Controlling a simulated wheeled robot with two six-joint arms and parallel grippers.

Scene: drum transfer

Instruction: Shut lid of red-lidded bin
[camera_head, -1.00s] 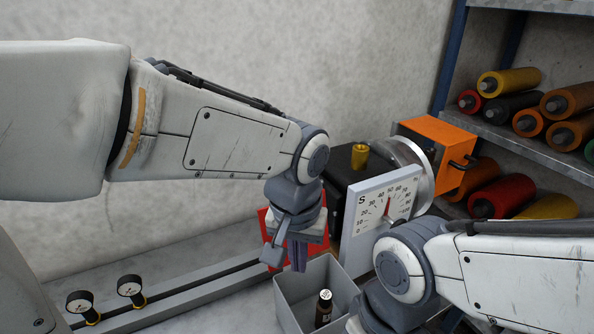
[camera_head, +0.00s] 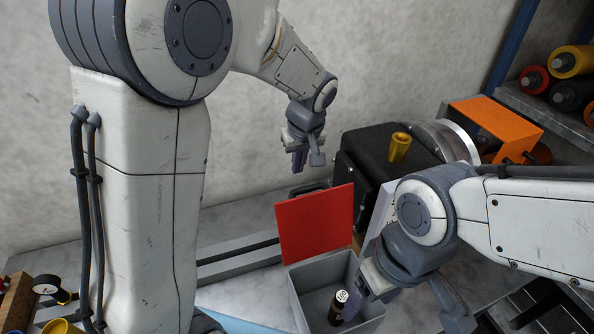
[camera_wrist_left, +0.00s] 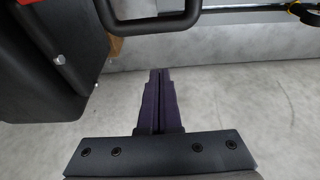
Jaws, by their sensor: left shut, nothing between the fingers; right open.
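The red lid (camera_head: 316,222) stands upright, open, at the back edge of the grey bin (camera_head: 306,280). A dark bottle with a white-marked cap (camera_head: 338,306) is inside the bin. My left gripper (camera_head: 299,165) is shut and empty, raised above and behind the lid, apart from it. In the left wrist view its fingers (camera_wrist_left: 158,100) are together, with nothing between them. My right gripper (camera_head: 362,300) is low at the bin's right side, over or beside its rim; its fingertips are partly hidden, and whether it touches the bin is unclear.
A black machine housing (camera_head: 370,160) with a yellow cylinder (camera_head: 399,147) on top stands behind and right of the bin. An orange box (camera_head: 495,125) is further right, near shelves of rollers (camera_head: 572,62). A grey rail (camera_head: 240,262) runs left of the bin.

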